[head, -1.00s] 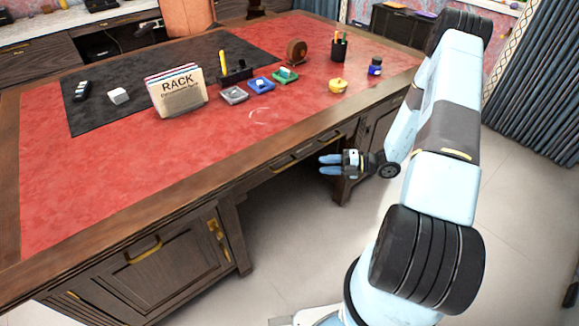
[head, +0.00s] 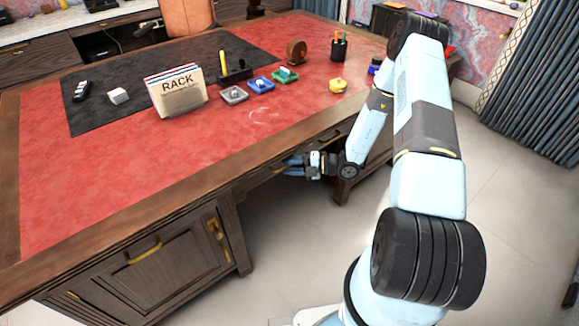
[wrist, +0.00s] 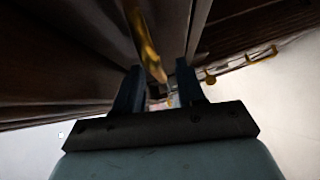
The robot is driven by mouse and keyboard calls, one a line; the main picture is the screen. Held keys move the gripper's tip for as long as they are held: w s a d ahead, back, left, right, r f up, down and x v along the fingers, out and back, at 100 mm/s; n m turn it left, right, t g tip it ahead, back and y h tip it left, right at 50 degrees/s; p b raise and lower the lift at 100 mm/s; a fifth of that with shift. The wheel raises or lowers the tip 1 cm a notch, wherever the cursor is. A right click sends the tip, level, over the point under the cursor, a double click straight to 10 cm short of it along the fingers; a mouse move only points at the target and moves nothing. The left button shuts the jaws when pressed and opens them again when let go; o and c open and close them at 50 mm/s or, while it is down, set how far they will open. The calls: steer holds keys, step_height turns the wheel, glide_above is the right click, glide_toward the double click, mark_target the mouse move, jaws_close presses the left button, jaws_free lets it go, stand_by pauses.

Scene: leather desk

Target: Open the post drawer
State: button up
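The wooden desk (head: 130,215) has a row of drawers under its front edge, with brass handles. No label shows which one is the post drawer. My gripper (head: 287,166) is at the drawer front below the middle of the front edge, in the head view. In the wrist view my gripper (wrist: 160,78) has its two dark fingers apart. A brass handle (wrist: 147,45) runs into the gap between the fingertips. I cannot tell whether a finger touches it. The drawer front beside it looks closed, though much of it is dark or hidden by my arm.
A letter rack (head: 176,92), a yellow object (head: 337,86), a pen cup (head: 338,46) and other small items stand on the red desk top. The kneehole below the drawers is open.

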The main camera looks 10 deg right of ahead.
steer(key=shift+a, duration=0.25)
steer(key=shift+c, duration=0.5)
jaws_close()
